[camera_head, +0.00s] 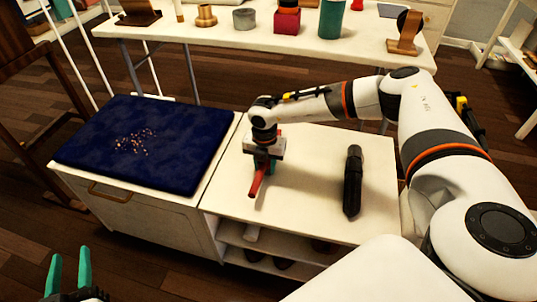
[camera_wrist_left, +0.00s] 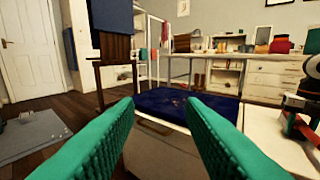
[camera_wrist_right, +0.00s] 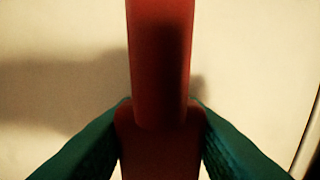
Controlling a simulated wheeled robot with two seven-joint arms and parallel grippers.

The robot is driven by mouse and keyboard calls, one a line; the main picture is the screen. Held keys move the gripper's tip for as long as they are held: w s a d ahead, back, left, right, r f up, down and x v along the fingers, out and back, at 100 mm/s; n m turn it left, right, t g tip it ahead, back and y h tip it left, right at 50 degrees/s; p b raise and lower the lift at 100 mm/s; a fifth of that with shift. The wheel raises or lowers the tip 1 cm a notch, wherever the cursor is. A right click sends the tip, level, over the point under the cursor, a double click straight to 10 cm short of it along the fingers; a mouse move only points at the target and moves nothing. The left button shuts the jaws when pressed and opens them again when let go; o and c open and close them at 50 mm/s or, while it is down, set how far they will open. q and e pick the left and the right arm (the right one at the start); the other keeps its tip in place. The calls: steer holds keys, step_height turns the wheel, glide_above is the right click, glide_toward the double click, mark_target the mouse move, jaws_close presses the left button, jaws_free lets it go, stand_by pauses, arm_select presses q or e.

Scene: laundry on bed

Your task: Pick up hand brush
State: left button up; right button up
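The hand brush (camera_head: 257,181) shows as a red handle on the right part of the white cabinet top; its bristles are hidden. My right gripper (camera_head: 264,166) points down over it. In the right wrist view the red handle (camera_wrist_right: 159,60) runs up between the green fingers of my right gripper (camera_wrist_right: 160,105).
A black elongated object (camera_head: 352,181) lies on the cabinet top (camera_head: 310,160), right of the brush. A dark blue cushion (camera_head: 185,150) with scattered crumbs (camera_head: 137,140) lies on the left part. A white table (camera_head: 260,35) with several items stands behind. Open shelves (camera_head: 270,240) are below the top.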

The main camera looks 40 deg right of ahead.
steer(key=c, duration=0.4)
steer(key=shift+r, duration=0.15)
